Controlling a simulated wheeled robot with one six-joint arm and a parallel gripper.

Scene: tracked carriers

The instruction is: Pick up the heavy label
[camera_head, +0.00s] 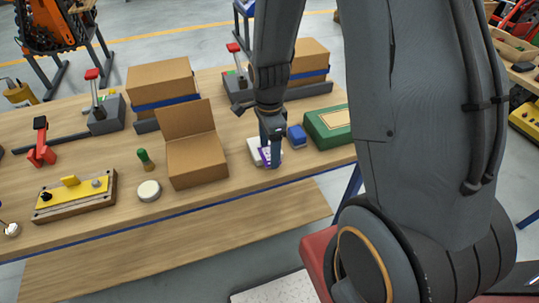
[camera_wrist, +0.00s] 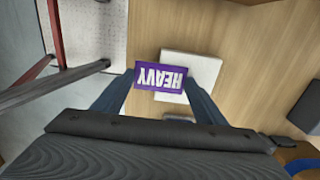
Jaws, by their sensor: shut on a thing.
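The heavy label is a small purple card with a white border and the word HEAVY. It shows upside down in the wrist view (camera_wrist: 150,77), between the fingertips of my gripper (camera_wrist: 160,80). In the head view the label (camera_head: 264,155) shows partly behind my gripper (camera_head: 268,158), near the front edge of the wooden table (camera_head: 225,195). My gripper is shut on the label. A white square block (camera_wrist: 205,66) lies beside and partly behind the label; it also shows in the head view (camera_head: 253,147). I cannot tell whether the label still touches it.
An open cardboard box (camera_head: 197,160) stands left of my gripper. A blue block (camera_head: 297,136) and a green case (camera_head: 322,136) are close on the right. A white round disc (camera_head: 149,190), a green-topped stamp (camera_head: 145,159) and a yellow panel (camera_head: 75,195) lie further left.

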